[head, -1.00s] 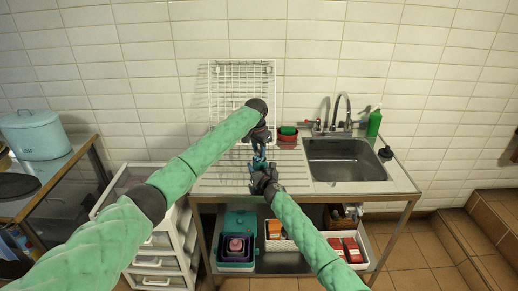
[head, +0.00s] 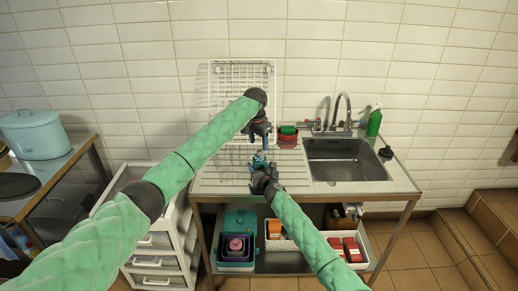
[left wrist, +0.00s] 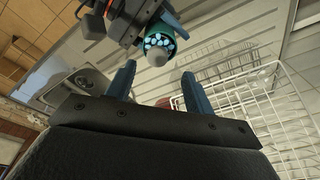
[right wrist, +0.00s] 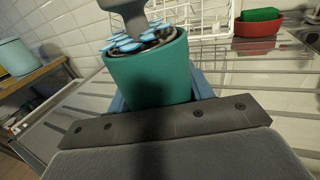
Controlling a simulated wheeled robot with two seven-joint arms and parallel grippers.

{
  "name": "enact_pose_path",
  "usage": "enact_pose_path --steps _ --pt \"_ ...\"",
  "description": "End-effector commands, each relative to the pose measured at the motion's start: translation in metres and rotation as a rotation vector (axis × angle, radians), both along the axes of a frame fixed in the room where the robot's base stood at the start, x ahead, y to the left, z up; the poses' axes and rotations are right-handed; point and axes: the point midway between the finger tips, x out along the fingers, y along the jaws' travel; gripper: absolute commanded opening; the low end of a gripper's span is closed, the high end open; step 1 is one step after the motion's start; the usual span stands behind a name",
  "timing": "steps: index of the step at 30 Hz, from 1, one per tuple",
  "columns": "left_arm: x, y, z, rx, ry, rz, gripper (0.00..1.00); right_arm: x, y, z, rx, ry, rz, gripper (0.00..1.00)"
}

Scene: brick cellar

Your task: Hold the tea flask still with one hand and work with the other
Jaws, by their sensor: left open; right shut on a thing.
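The teal tea flask (right wrist: 150,75) stands in my right gripper (head: 262,172) above the ribbed drainboard. In the right wrist view the gripper's blue fingers press its sides. Several light-blue discs ring its dark top, and a grey rounded piece (right wrist: 127,10) rises from the middle. The left wrist view shows the flask (left wrist: 154,40) from above, with the grey rounded tip (left wrist: 157,57) toward me. My left gripper (left wrist: 158,86) is open and empty, apart from the flask and above it. In the head view the flask is small and partly hidden by the grippers.
A white wire rack (head: 225,85) stands against the tiled wall. A red bowl (head: 288,139) with a green thing lies right of the grippers. The sink (head: 345,160) and a green bottle (head: 375,122) are farther right. The drainboard (head: 220,178) left of the flask is clear.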

Motion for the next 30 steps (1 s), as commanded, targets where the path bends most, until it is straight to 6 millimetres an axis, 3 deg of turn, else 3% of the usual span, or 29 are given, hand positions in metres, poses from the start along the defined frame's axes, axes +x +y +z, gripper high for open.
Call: enact_pose_path --steps 6,12,28,29,30 --pt "-0.006 0.003 0.041 -0.001 -0.001 0.000 0.53 0.000 0.000 0.000 0.000 0.000 0.000 0.26" --pt "-0.010 0.005 0.064 0.000 0.000 0.000 0.53 0.000 0.000 0.000 0.000 0.000 0.000 0.26" --pt "-0.011 0.005 0.072 0.001 0.001 0.000 0.53 0.000 0.000 0.000 0.000 0.000 0.000 0.26" --pt "-0.011 0.005 0.072 0.001 0.001 0.000 0.53 0.000 0.000 0.000 0.000 0.000 0.000 0.54" --pt "-0.011 0.005 0.072 0.001 0.001 0.000 0.53 0.000 0.000 0.000 0.000 0.000 0.000 0.61"
